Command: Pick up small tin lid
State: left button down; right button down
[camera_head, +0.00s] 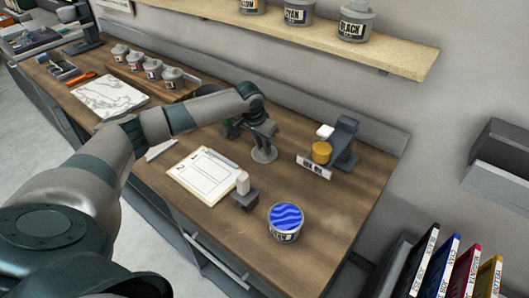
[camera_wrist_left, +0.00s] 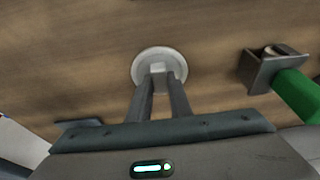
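The small tin lid (camera_head: 264,155) is a round grey metal disc with a small raised knob, at the middle of the wooden bench. It also shows in the left wrist view (camera_wrist_left: 141,67), flat side toward the bench. My left gripper (camera_head: 263,142) points down over it. In the left wrist view its two narrow fingers (camera_wrist_left: 159,74) stand close together with the lid's pale knob between the tips, no gap showing. I cannot tell whether the lid touches the bench. My right gripper is not in view.
Near the lid are a clipboard with paper (camera_head: 205,174), a grey block with a pale top (camera_head: 244,190), an open tin of blue ink (camera_head: 286,220), and a dark stand with a yellow piece (camera_head: 321,152). A green-handled tool (camera_wrist_left: 295,92) is beside the gripper.

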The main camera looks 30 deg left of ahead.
pick_arm(q)
jog(key=shift+r, duration=0.1)
jog(key=shift+r+b, duration=0.45)
jog(key=shift+r, duration=0.1)
notch_tip(320, 180, up, 2)
jog(key=shift+w+r+b, duration=0.1)
jog(key=shift+b, duration=0.5)
jog(key=w+d+r+b, duration=0.2)
jog(key=d+r, duration=0.5)
jog(key=d, duration=0.4)
jog(key=shift+w+d+r+b, duration=0.2)
jog(key=shift+w+r+b, duration=0.1)
jog(key=shift+b, duration=0.55)
